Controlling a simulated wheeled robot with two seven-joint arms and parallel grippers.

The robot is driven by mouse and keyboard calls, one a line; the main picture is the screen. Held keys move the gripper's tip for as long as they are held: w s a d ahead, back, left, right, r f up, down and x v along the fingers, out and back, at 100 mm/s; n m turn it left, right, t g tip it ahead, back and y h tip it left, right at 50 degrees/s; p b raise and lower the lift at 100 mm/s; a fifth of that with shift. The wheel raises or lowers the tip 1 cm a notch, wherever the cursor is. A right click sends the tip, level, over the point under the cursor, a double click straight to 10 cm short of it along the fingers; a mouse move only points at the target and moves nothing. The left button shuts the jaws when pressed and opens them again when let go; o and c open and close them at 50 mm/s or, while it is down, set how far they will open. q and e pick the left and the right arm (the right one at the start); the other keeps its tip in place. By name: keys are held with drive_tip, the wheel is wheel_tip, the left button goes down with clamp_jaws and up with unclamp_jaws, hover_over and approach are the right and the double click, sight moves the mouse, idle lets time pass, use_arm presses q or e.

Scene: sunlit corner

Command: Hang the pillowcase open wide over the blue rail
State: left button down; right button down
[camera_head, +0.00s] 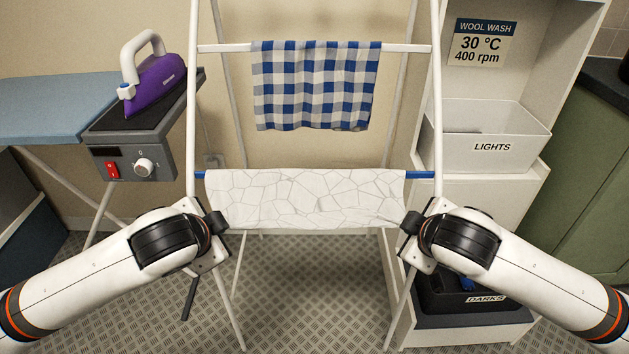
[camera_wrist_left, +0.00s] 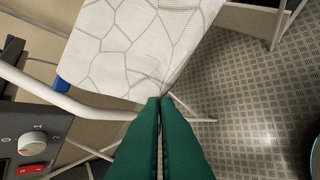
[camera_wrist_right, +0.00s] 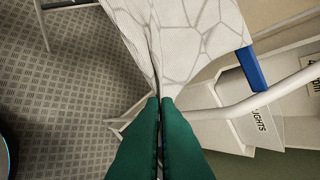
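The white pillowcase (camera_head: 305,198) with a grey crackle pattern lies over the blue rail (camera_head: 420,175) of the white rack. It is spread nearly the full width, with only short blue ends showing at both sides. Its front part hangs down with slight creases; its back part is hidden. My left gripper (camera_wrist_left: 160,100) has its green fingers together on the pillowcase's lower left corner. My right gripper (camera_wrist_right: 160,100) has its fingers closed on the lower right corner, where the cloth folds a little. The fingertips are hidden in the head view.
A blue checked cloth (camera_head: 315,85) hangs on the rail above. A purple iron (camera_head: 157,82) stands on a grey unit by the ironing board (camera_head: 50,105) at left. A shelf with a LIGHTS bin (camera_head: 490,137) and a DARKS bin (camera_head: 475,302) stands at right.

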use_arm(q)
drive_tip(key=shift+w+f, duration=0.15)
drive_tip(key=shift+f, duration=0.25)
use_arm(e)
drive_tip(key=shift+w+f, duration=0.15)
drive_tip(key=shift+f, duration=0.2)
use_arm(q)
drive_tip(key=c, duration=1.4)
unclamp_jaws()
use_arm(e)
drive_tip(key=c, duration=1.4)
unclamp_jaws()
